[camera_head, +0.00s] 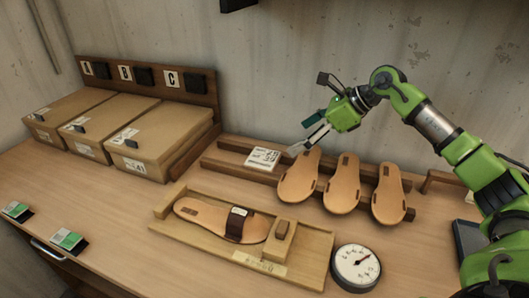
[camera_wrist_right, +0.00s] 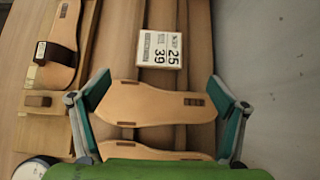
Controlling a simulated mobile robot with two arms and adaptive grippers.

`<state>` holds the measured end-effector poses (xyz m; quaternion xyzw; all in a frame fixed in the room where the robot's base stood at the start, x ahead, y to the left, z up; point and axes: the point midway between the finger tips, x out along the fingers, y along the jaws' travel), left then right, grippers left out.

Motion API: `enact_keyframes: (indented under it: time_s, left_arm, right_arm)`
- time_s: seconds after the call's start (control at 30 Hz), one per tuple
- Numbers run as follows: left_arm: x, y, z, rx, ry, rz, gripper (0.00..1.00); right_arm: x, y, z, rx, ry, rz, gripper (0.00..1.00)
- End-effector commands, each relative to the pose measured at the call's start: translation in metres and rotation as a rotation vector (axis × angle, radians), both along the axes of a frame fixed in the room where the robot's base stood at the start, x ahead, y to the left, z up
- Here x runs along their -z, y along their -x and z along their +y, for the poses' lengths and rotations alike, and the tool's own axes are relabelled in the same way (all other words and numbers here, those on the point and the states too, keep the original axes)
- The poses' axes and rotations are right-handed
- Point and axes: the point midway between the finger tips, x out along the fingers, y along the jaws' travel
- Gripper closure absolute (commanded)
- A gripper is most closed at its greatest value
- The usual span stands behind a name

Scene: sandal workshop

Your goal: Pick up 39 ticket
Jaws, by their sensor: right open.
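The ticket (camera_head: 263,158) is a small white card with dark print, lying on the wooden rack left of the upright-leaning soles. In the right wrist view the ticket (camera_wrist_right: 159,49) shows the numbers 25 and 39. My right gripper (camera_head: 314,116) is open and empty, above and to the right of the ticket, over the soles' upper ends. In the wrist view its two fingers (camera_wrist_right: 160,84) are spread wide, with a sole (camera_wrist_right: 150,101) showing between them and the ticket beyond the fingertips. My left gripper is not in view.
Several tan soles (camera_head: 342,186) lean on the rack (camera_head: 225,165). A sandal (camera_head: 205,216) lies in a wooden fixture (camera_head: 310,262) in front. A round dial (camera_head: 356,266) stands beside it. Boxes (camera_head: 155,140) under letters A, B and C stand at the left. Two small green-and-white items lie at the front left.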

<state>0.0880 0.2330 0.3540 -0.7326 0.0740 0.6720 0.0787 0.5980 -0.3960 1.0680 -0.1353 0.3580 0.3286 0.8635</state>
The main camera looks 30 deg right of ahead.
Motion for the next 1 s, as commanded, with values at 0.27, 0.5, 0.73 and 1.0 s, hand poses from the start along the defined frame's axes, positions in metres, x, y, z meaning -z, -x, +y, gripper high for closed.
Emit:
enact_keyframes:
  time_s: [0.27, 0.5, 0.73, 1.0]
  left_arm:
    - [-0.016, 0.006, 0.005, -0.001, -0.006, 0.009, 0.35]
    - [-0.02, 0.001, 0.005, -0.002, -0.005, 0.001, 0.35]
    - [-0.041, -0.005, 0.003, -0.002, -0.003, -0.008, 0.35]
    - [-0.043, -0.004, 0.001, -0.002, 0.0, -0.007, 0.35]
  right_arm:
    - [0.037, -0.029, 0.028, -0.004, -0.004, 0.003, 0.1]
    - [0.052, -0.04, 0.037, -0.003, -0.002, 0.002, 0.1]
    - [0.071, -0.059, 0.05, -0.002, -0.005, 0.004, 0.1]
    - [0.089, -0.069, 0.058, -0.001, 0.0, 0.002, 0.1]
